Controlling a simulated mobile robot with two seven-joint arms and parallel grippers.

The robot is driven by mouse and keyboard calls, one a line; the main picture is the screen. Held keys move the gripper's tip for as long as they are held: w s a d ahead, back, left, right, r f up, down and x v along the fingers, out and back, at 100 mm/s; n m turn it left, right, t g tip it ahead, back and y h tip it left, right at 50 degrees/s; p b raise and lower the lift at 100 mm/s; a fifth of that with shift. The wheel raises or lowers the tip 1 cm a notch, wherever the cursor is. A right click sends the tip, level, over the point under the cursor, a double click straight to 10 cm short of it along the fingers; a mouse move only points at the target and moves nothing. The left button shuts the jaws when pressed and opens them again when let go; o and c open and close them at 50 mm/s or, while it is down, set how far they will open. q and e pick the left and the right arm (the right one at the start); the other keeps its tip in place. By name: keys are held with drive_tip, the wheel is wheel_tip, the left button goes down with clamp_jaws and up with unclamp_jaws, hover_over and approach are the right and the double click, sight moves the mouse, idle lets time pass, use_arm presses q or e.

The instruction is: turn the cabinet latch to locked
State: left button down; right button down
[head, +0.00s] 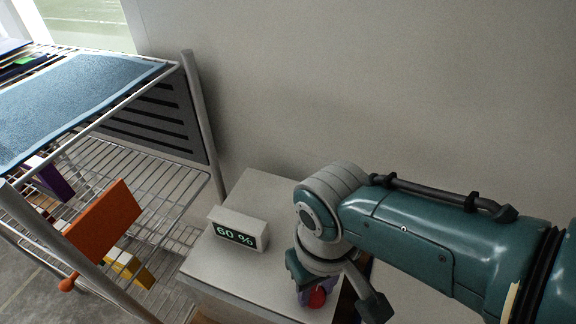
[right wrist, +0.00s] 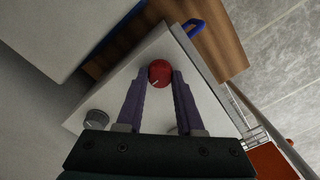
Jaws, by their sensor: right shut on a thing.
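The cabinet (head: 213,265) has a pale top, seen below the middle of the head view. A round red knob (head: 317,298) on it is the likely latch. In the right wrist view the red knob (right wrist: 160,70) has a short pale mark pointing to the lower left. My right gripper (right wrist: 159,80) is shut on the red knob, with a purple finger on each side. In the head view my right gripper (head: 318,288) points down at the cabinet and hides part of the knob. My left gripper is not in view.
A display box (head: 238,229) reading "60 %" stands on the cabinet. A grey knob (right wrist: 96,119) and a blue handle (right wrist: 190,27) show in the right wrist view. A wire rack (head: 150,185) with a blue mat (head: 70,100) and an orange panel (head: 103,222) is at left.

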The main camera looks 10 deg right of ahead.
sight(315, 292)
idle(0.3)
drive_tip(key=c, duration=0.5)
unclamp_jaws()
drive_tip(key=shift+c, duration=0.2)
wheel_tip(315, 292, up, 10)
drive_tip(key=p, duration=0.5)
drive_tip(key=shift+s, duration=0.1)
